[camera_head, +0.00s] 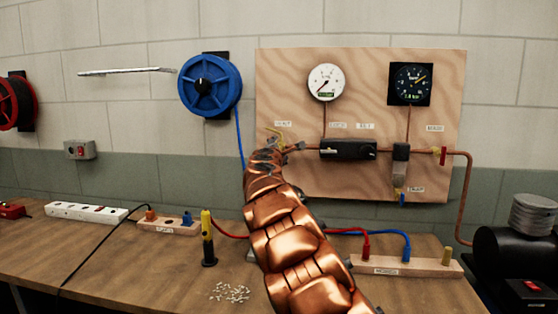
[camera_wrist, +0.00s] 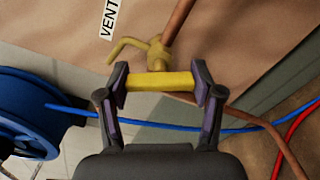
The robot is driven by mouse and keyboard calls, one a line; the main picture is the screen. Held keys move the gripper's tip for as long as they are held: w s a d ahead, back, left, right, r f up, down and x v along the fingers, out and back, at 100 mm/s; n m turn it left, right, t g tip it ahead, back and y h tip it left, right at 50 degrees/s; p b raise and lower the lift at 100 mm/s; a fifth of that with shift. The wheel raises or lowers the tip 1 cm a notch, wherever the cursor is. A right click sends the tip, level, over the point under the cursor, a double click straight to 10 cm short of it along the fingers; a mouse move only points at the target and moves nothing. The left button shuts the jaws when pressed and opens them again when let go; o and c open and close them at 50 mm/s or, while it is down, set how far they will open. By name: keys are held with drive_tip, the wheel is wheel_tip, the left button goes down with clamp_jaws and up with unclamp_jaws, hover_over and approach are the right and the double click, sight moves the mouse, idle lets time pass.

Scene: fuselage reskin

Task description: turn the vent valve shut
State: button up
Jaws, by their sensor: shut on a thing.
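The vent valve (camera_wrist: 157,52) is a yellow-brass fitting on a copper pipe, beside a label reading VENT in the wrist view. A bent yellow spout or hook reaches left from its body. Its yellow handle (camera_wrist: 160,81) lies crosswise between the two fingertips of my gripper (camera_wrist: 161,84), which is shut on it at both ends. In the head view, the vent valve (camera_head: 276,134) shows only partly at the left of the plywood board, above the end of my copper-coloured arm. My arm hides most of the gripper there.
The plywood board (camera_head: 440,90) carries two gauges, a black regulator (camera_head: 348,150) and a red-handled valve (camera_head: 443,156). A blue hose reel (camera_head: 210,86) hangs left of it. On the bench (camera_head: 150,270) stand a yellow-black tool (camera_head: 207,238), terminal blocks and red and blue cables.

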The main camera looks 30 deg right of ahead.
drive_tip(key=m+b, duration=0.3)
drive_tip(key=m, duration=0.1)
drive_tip(key=shift+f, duration=0.25)
drive_tip(key=shift+r+m+b, duration=0.15)
drive_tip(key=shift+m+b, duration=0.55)
drive_tip(key=shift+m, duration=0.1)
drive_tip(key=o, duration=1.2)
drive_tip(key=shift+r, duration=0.1)
drive_tip(key=shift+c, duration=0.2)
drive_tip(key=shift+s+a, duration=0.1)
drive_tip(key=v, duration=1.1)
drive_tip(key=shift+s+a, duration=0.25)
drive_tip(key=shift+s, duration=0.05)
